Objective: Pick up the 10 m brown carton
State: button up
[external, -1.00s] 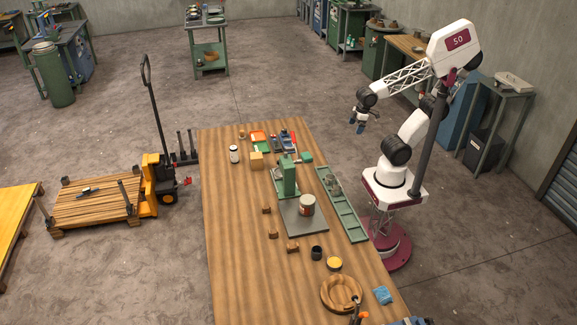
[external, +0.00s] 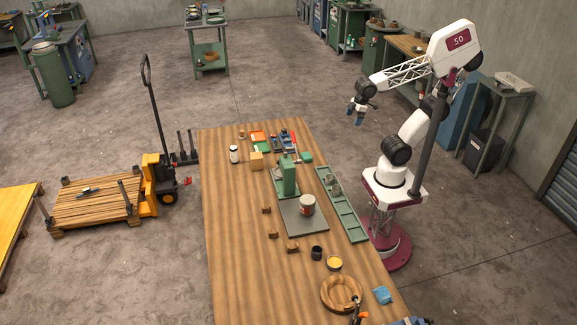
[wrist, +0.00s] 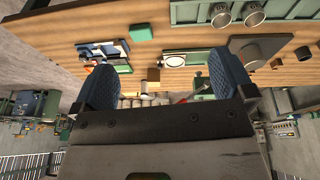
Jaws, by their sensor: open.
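A small brown-orange carton (external: 256,160) stands on the wooden table's far part, beside a white jar; any marking on it is too small to read. A small tan block that looks like this carton (wrist: 153,74) shows in the wrist view, between and beyond my fingers. My gripper (external: 359,114) hangs in the air right of the table, well above and away from the carton. In the wrist view my gripper (wrist: 165,80) has its two blue fingers wide apart with nothing between them.
A green press (external: 287,178) stands right of the carton on the table (external: 235,240). The white jar (external: 234,154) is left of it, and an orange and green tray (external: 258,137) lies behind. A green rack (external: 343,208) lines the right edge. The front left of the table is clear.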

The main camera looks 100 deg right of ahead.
jog(key=w+d+r+n+t+h, duration=0.1)
jog(key=w+d+r+n+t, duration=0.15)
jog(key=w+n, duration=0.75)
jog(key=n+t, duration=0.8)
jog(key=n, duration=1.6)
send_over(259, 154)
jog(key=s, duration=0.6)
notch_tip(259, 154, down, 3)
jog(key=f, duration=2)
jog(key=shift+w+a, duration=0.1)
jog(key=shift+a, duration=0.3)
jog(key=shift+w+f, duration=0.1)
jog(key=shift+w, duration=0.05)
jog(key=shift+x, duration=1.1)
jog(key=shift+w, duration=0.2)
